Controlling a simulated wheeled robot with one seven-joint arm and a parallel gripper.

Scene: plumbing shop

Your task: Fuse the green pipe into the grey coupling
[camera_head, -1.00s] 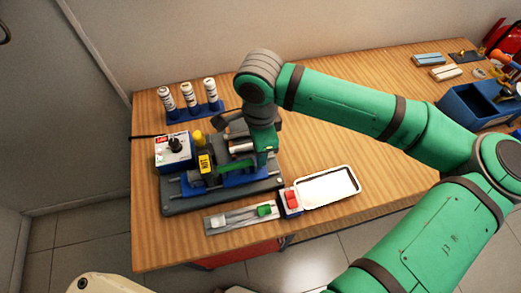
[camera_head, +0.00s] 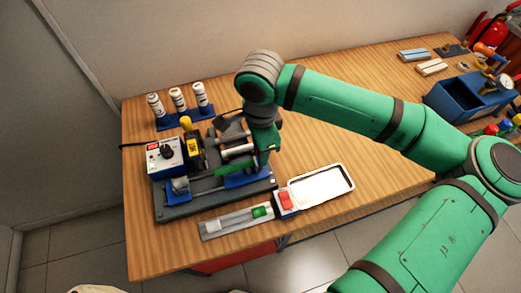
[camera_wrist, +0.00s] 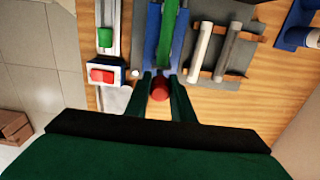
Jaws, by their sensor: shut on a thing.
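The green pipe (camera_head: 232,167) lies along the blue clamp of the fusion machine in the head view, and in the wrist view (camera_wrist: 168,35). The grey coupling (camera_head: 180,184) sits in a blue holder at the machine's left end. A gap with rails shows between them. The heater (camera_head: 193,150), with a yellow label and yellow knob, stands behind this gap, beside the control box. My gripper (camera_wrist: 160,92) is at the machine's right end, its fingers closed around a red knob (camera_wrist: 160,88). The knob is hidden in the head view.
A control box (camera_head: 163,155) stands left of the heater. In front lie a grey strip tray (camera_head: 215,228) with a green piece, a red-button box (camera_head: 285,201) and a white tray (camera_head: 322,187). White bottles (camera_head: 178,100) stand behind. The table's middle right is clear.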

